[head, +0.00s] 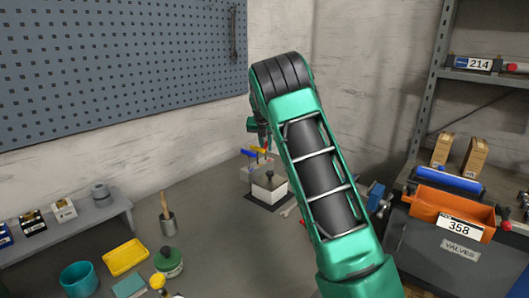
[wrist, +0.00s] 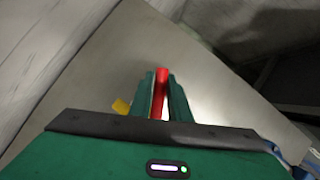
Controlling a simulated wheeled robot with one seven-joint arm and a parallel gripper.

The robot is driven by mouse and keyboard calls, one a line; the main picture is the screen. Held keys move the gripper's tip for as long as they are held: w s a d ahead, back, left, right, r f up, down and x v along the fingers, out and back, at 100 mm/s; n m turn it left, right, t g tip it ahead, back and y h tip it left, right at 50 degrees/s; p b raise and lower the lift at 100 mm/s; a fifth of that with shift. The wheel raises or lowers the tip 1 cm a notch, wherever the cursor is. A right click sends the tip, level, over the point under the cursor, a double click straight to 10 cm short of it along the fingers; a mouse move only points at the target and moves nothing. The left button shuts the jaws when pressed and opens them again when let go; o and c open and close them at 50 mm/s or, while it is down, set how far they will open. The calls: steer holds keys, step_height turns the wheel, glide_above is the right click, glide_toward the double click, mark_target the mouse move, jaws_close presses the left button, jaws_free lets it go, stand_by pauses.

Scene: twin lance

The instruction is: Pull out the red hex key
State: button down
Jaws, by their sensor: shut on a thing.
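My gripper (wrist: 161,95) is shut on the red hex key (wrist: 160,88); its red top stands between the two green fingers in the wrist view. In the head view my gripper (head: 265,140) is small and partly behind my arm, above a light block (head: 255,172) at the back of the bench. A yellow hex key (head: 258,150) and a blue hex key (head: 248,153) show at that block. The yellow one also shows left of the fingers in the wrist view (wrist: 121,106). The red key's lower end is hidden, so I cannot tell whether it is still in the block.
A blue vise-like item (head: 374,196) and an orange bin (head: 455,211) are to the right. A green jar (head: 168,263) and yellow tray (head: 125,257) stand at the left front.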

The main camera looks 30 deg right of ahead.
steer(key=shift+w+r, duration=0.1)
steer(key=shift+r, duration=0.6)
stand_by(0.6)
steer(key=shift+r, duration=3.05)
